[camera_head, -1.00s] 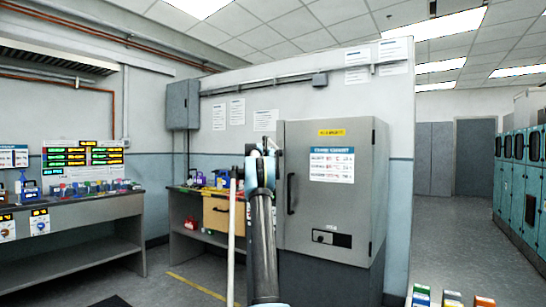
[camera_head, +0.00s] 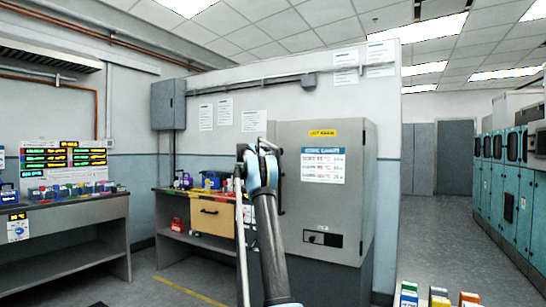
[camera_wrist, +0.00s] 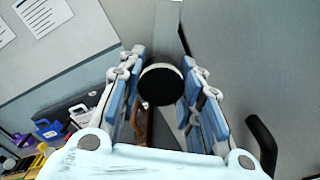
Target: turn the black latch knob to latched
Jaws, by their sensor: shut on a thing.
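The black latch knob (camera_wrist: 160,84) shows in the wrist view as a round, dark disc with a pale rim. It sits between the blue-padded fingers of my gripper (camera_wrist: 162,92), which is shut on it. The knob's turned position cannot be read from its plain round face. In the head view, my gripper (camera_head: 258,160) is at the left front edge of the grey cabinet (camera_head: 310,215), and the knob is hidden there behind my arm.
A black door handle (camera_wrist: 262,146) stands close to the right of my gripper. A workbench (camera_head: 205,240) with a wooden drawer and small coloured items is left of the cabinet. Another bench (camera_head: 75,215) stands farther left. Open floor (camera_head: 440,240) lies to the right.

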